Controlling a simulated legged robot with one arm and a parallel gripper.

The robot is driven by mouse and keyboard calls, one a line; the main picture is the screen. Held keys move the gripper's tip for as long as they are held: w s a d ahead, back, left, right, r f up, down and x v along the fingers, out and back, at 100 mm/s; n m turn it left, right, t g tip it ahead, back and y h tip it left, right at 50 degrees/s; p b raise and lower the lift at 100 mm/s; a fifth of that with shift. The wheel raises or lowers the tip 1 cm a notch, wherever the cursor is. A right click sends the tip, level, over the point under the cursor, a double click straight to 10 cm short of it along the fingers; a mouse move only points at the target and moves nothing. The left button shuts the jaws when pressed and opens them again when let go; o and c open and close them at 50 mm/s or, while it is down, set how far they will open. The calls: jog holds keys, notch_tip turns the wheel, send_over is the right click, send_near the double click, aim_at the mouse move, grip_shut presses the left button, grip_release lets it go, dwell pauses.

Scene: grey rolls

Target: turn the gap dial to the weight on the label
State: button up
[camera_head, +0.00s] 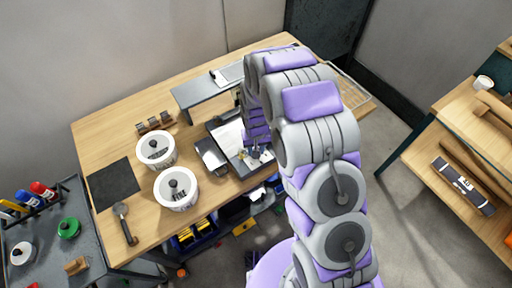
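My purple and grey arm reaches over the wooden table (110,127) and ends at my gripper (256,156), pointing down at the front part of a dark-framed machine (222,137) with a pale surface. Small brassy parts show beside the fingertips. I cannot tell which of them is the gap dial, or whether the fingers touch it. My fingers are too small and partly covered to tell open from shut. Two white pots with black knobs, a near one (166,201) and a far one (147,159), carry dark lettering too small to read. I cannot tell where the weight label is.
A grey raised shelf (190,97) stands behind the machine. A black mat (112,184), a dark-headed tool (124,222) and a small wooden rack (154,123) lie on the left. A wooden shelf unit (440,180) stands right across open floor.

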dwell(0.4)
jog(key=o, duration=1)
jog(key=shift+a, duration=0.1)
jog(key=shift+o, duration=0.2)
notch_tip(320, 180, up, 17)
jog(key=p, duration=0.2)
jog(key=shift+r, duration=0.15)
jog(key=s+d+r, duration=0.6)
jog(key=s+r, duration=0.1)
jog(key=s+d+r, duration=0.1)
jog(key=s+d, duration=0.2)
jog(key=s, duration=0.5)
jog(key=s+d+r+m+g+b, duration=0.1)
jog(key=s+d+r, duration=0.1)
jog(key=s, duration=0.7)
jog(key=s+d+r+m+b, duration=0.1)
jog(key=s+d+r, duration=0.1)
jog(key=s, duration=0.7)
jog(key=shift+d+g, duration=0.4)
jog(key=shift+d, duration=0.4)
